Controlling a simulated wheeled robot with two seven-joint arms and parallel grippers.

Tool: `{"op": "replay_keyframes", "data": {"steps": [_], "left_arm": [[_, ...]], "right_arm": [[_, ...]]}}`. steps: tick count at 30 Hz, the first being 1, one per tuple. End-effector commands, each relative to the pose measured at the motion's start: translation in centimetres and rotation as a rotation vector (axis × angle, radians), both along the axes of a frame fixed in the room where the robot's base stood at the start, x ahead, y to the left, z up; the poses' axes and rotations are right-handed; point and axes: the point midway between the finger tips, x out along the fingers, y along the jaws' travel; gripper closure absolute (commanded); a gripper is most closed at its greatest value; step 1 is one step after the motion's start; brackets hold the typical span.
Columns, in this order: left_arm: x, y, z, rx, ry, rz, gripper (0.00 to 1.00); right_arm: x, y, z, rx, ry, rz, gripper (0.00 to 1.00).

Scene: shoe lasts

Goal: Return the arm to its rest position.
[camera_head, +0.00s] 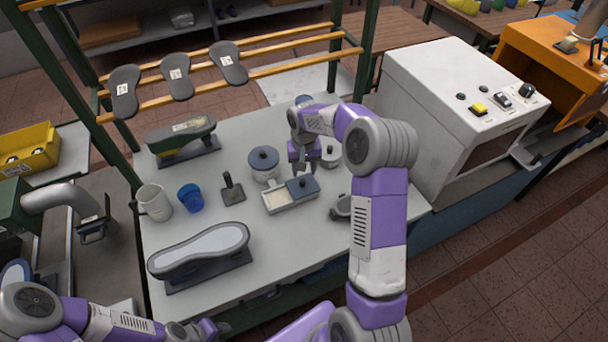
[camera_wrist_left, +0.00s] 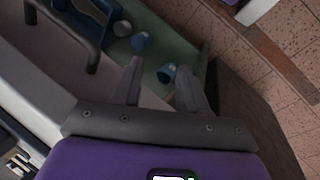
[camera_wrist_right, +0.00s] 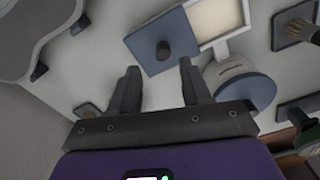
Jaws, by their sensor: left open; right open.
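My right gripper (camera_head: 304,162) is open and empty above the worktable, just behind a small two-part tray (camera_head: 272,202) with a blue-grey lid (camera_head: 302,187) on one side. In the right wrist view the jaws (camera_wrist_right: 155,85) are apart, with bare tabletop between them and the knobbed lid (camera_wrist_right: 165,42) ahead. My left arm lies low at the bottom left of the head view, and its gripper is hard to make out there.
Around my right gripper stand a lidded pot (camera_head: 263,162), a smaller pale pot (camera_head: 330,155) and a brush on a base (camera_head: 232,191). A blue cup (camera_head: 190,197), a white jug (camera_head: 154,203) and two shoe lasts (camera_head: 200,249) are further left. A white machine (camera_head: 440,95) stands right.

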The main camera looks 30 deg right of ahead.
Motion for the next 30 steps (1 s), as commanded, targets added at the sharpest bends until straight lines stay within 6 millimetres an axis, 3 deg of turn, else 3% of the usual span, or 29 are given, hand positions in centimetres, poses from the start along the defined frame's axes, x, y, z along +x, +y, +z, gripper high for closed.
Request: {"op": "replay_keyframes", "data": {"steps": [6, 23, 26, 30], "left_arm": [[0.0, 0.0, 0.2, 0.000, 0.000, 0.000, 0.57], [0.0, 0.0, 0.2, 0.000, 0.000, 0.000, 0.57], [0.0, 0.0, 0.9, 0.000, 0.000, 0.000, 0.57], [0.0, 0.0, 3.3, 0.000, 0.000, 0.000, 0.57]], "right_arm": [[0.0, 0.0, 2.3, 0.000, 0.000, -0.001, 0.52], [0.0, 0.0, 2.4, 0.000, 0.000, -0.001, 0.52], [0.0, 0.0, 3.1, 0.000, 0.000, -0.001, 0.52], [0.0, 0.0, 5.5, 0.000, 0.000, -0.001, 0.52]]}}
